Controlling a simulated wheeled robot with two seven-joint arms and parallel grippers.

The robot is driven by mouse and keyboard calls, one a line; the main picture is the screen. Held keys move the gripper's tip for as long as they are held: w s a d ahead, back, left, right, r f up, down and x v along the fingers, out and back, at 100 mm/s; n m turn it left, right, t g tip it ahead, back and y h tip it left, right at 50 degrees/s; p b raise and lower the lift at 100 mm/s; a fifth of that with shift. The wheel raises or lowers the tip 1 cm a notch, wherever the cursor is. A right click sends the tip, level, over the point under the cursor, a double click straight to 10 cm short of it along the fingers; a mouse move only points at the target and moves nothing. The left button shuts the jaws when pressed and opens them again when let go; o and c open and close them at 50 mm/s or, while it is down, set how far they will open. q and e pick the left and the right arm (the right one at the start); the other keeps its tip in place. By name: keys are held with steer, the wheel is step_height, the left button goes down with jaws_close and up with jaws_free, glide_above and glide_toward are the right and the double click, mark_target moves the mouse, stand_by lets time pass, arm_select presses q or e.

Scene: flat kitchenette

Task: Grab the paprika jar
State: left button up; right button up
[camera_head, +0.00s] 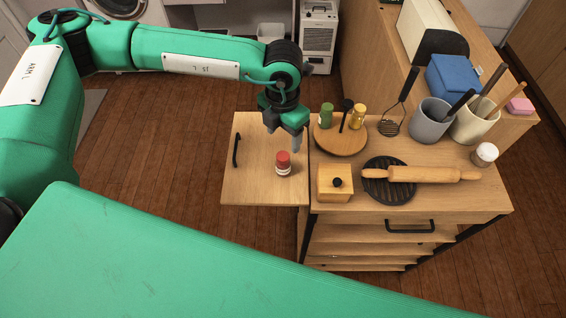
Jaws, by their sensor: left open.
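The paprika jar is most likely the small jar with a red lid (283,163), which stands upright on the light wooden leaf (255,187) at the left of the cart. My left gripper (283,142) hangs just above and behind this jar, pointing down, with its fingers apart. It looks empty, and I cannot tell whether a fingertip touches the lid. My right gripper is not in view.
A round board (341,146) holds a green jar (326,116), a yellow jar (357,117) and a dark-topped item. A wooden box (335,184) stands right of the leaf. A rolling pin (420,174) lies over a black trivet (377,190).

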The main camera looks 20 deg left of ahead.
mark_target(283, 157)
arm_select(q)
step_height(283, 157, down, 8)
steer(key=p, duration=0.3)
steer(key=shift+a+f, duration=0.1)
steer(key=shift+f, duration=0.05)
steer(key=f+p, duration=0.3)
steer(key=f, duration=0.1)
steer(key=shift+w, duration=0.2)
steer(key=shift+f+p, duration=0.3)
steer(key=shift+f, duration=0.3)
steer(key=c, duration=1.1)
steer(key=shift+r, duration=0.1)
